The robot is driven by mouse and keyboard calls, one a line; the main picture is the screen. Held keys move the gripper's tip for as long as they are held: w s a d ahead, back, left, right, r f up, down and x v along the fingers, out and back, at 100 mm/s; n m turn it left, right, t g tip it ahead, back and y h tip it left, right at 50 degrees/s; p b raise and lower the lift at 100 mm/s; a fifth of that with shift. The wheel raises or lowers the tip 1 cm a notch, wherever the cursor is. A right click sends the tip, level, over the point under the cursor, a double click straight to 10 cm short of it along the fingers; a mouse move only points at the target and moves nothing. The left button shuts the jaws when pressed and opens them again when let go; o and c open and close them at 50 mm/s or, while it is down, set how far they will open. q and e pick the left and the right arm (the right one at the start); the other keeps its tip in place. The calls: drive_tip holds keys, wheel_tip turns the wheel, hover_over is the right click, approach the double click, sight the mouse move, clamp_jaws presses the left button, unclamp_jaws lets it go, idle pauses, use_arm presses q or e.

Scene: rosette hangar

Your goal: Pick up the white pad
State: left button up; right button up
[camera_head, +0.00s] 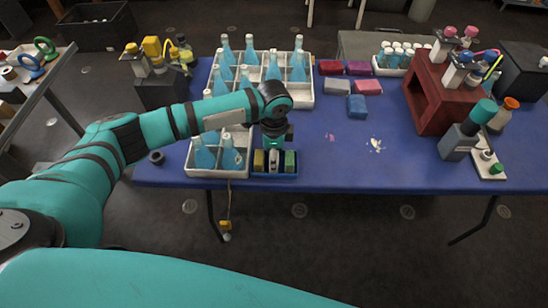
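My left gripper (273,149) points down over a small blue tray (274,174) at the table's front edge. In the tray a yellow pad (259,160) is on the left and a green pad (290,161) on the right. Between them, right below the gripper, is a narrow whitish shape (273,162); I cannot tell whether it is a white pad or the fingers. A pale grey-white block (337,86) lies farther back on the table. The fingers are too small and hidden to show whether they are open. My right gripper is out of view.
White crates with blue bottles (273,67) stand beside and behind the gripper. Red, pink and blue blocks (357,106) lie at the back. A dark red stand (434,95) is at the right. The blue table (340,165) is mostly clear right of the tray.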

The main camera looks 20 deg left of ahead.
use_arm(q)
drive_tip(key=shift+r, duration=0.5)
wheel_tip(320, 180, up, 2)
drive_tip(key=shift+r, duration=0.25)
drive_tip(key=s+d+r, duration=0.1)
drive_tip(key=s+d, duration=0.2)
drive_tip(key=s, duration=1.2)
drive_tip(key=shift+s+d+r+b, duration=0.2)
drive_tip(key=shift+s+r+b, duration=0.05)
drive_tip(key=shift+s+b, duration=0.1)
